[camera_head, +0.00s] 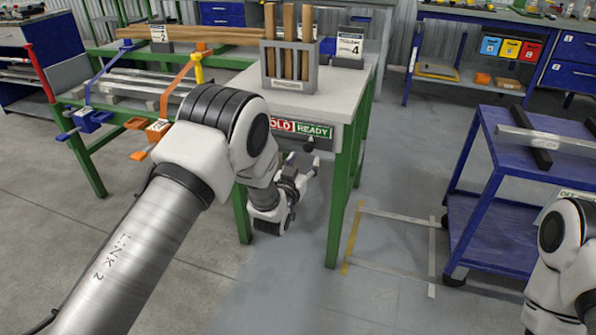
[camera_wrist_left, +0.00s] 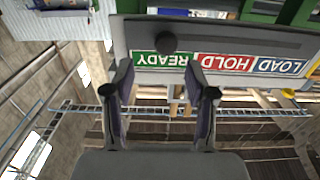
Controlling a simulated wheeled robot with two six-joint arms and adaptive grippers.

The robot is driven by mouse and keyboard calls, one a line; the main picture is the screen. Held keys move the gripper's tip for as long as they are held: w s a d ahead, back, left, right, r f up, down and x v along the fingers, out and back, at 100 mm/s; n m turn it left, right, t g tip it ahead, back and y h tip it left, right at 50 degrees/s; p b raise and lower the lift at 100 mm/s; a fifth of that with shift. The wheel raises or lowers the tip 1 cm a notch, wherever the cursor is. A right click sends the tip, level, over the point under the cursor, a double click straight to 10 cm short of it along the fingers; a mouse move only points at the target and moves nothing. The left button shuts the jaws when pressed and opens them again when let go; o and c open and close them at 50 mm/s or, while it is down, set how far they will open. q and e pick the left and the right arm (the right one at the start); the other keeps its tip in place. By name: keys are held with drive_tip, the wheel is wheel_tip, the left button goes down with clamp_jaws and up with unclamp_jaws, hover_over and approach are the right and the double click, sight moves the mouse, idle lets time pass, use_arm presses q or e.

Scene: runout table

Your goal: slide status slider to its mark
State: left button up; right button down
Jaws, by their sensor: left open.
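The status strip with LOAD, HOLD and READY fields (camera_wrist_left: 235,64) runs along the front edge of the bench. It shows upside down in the left wrist view. In the head view my arm hides LOAD and part of HOLD. The black slider knob (camera_wrist_left: 166,42) stands at the green READY field (camera_wrist_left: 158,59); it also shows in the head view (camera_head: 309,144). My left gripper (camera_head: 302,169) is open just below the strip. In the left wrist view its fingers (camera_wrist_left: 160,82) point toward the knob, one to each side, with no visible contact. My right gripper is out of view.
Clamps and metal bars (camera_head: 150,85) lie at the left. A blue cart (camera_head: 500,170) stands at the right. Floor between bench and cart is clear.

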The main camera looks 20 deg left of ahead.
use_arm(q)
drive_tip(key=s, duration=0.5)
drive_tip(key=shift+s, duration=0.25)
